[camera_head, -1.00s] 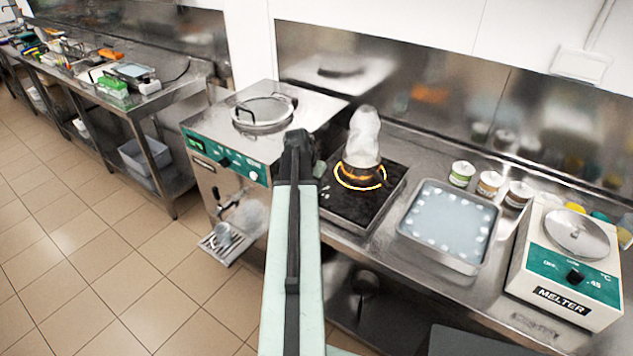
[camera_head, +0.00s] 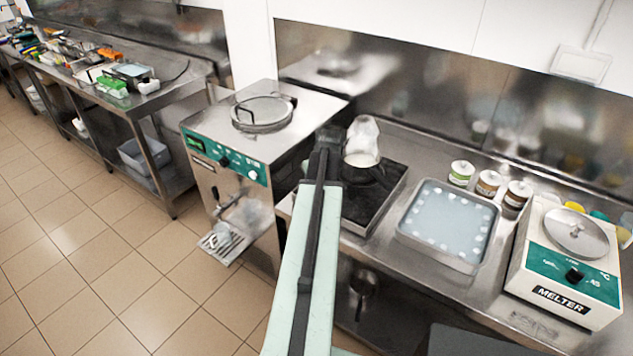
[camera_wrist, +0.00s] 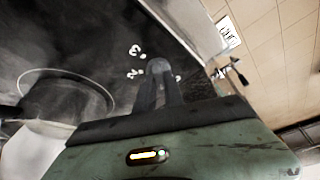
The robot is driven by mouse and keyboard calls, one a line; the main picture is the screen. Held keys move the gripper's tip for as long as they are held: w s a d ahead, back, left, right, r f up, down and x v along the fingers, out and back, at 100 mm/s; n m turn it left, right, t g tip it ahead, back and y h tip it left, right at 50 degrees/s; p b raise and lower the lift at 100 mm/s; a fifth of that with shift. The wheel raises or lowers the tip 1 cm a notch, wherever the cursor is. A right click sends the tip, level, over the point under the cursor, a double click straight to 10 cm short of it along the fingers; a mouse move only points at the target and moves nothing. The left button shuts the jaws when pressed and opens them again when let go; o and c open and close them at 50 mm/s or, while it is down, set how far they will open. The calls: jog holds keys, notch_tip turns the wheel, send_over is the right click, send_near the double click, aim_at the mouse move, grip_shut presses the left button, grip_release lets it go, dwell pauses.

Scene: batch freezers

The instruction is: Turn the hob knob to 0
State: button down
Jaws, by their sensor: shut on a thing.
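The hob (camera_head: 378,200) is a dark square plate on the steel counter, with a pan (camera_head: 362,158) on it. No glow shows around the pan. The hob knob (camera_wrist: 158,66) is a small grey round thing in the wrist view, with white numerals around it that are too blurred to read surely. My gripper (camera_wrist: 160,86) is shut on the knob. In the head view my arm covers the knob and the fingertips. The pan also shows at the left of the wrist view (camera_wrist: 65,110).
The batch freezer (camera_head: 230,165) stands left of the hob. A steel tray (camera_head: 448,225), several small tubs (camera_head: 489,183) and the melter (camera_head: 565,260) stand to the right. A backsplash (camera_head: 440,95) runs behind. The tiled floor at the left is clear.

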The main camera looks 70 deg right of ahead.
jog(key=n+y, duration=0.1)
jog(key=n, duration=0.2)
jog(key=shift+s+d+t, duration=0.1)
jog(key=shift+s+t, duration=0.1)
jog(key=shift+t, duration=0.2)
jog(key=shift+n+y, duration=0.6)
jog(key=shift+n, duration=1.1)
jog(key=c, duration=1.4)
grip_release()
jog(key=shift+s, duration=0.15)
jog(key=shift+c, duration=0.2)
jog(key=shift+r, duration=0.1)
